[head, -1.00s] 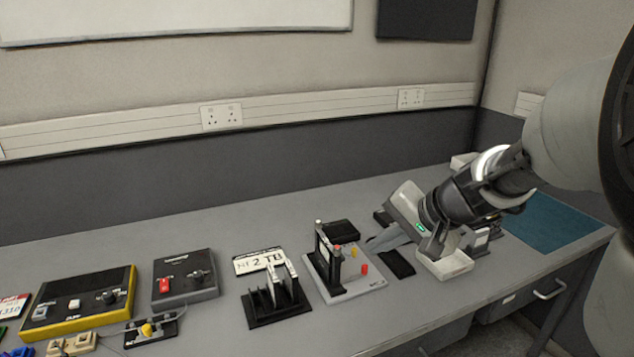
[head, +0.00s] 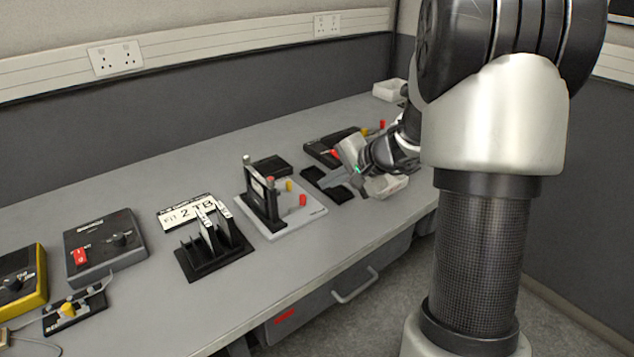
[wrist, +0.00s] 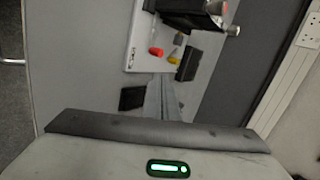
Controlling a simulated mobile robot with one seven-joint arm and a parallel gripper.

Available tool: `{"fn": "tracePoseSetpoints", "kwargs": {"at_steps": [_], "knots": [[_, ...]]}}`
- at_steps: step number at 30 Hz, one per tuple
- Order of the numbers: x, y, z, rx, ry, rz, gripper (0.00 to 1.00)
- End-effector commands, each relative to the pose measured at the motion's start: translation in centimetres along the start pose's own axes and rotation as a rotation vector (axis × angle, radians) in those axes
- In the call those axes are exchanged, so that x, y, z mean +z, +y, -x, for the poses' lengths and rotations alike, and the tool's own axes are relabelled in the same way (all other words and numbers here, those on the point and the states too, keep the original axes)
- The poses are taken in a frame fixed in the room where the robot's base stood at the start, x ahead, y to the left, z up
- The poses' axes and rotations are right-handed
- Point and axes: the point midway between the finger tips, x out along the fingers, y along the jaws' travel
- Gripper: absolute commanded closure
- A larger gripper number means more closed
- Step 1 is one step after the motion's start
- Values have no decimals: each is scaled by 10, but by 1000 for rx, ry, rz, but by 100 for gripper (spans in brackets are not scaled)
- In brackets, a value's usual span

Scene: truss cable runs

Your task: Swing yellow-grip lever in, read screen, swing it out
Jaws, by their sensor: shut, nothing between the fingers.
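A light grey plate (head: 308,214) bears a black upright frame (head: 262,200), a yellow grip (head: 289,185) and a red grip (head: 303,200). The yellow grip (wrist: 178,38) and red grip (wrist: 155,51) also show near the top of the wrist view. A dark flat box (head: 271,166) lies behind the plate; I cannot tell whether it is a screen, and no reading is legible. My gripper (head: 328,184) is shut and empty, low over the bench to the right of the plate. Its fingers (wrist: 163,80) point toward the plate, apart from both grips.
A black slotted rack (head: 215,255) and a white number card (head: 190,213) stand left of the plate. A black tray (head: 325,185) lies beside my gripper. Another dark device (head: 325,148) with coloured grips is behind it. The bench front strip is clear.

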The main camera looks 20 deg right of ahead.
Motion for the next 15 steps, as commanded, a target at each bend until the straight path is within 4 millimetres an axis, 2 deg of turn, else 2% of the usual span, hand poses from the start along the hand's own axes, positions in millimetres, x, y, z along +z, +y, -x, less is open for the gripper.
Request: {"fn": "tracePoseSetpoints", "kwargs": {"at_steps": [12, 15], "knots": [[2, 2, -89, 2, -4, -1, 100], [1, -12, -99, 0, -2, 3, 100]]}}
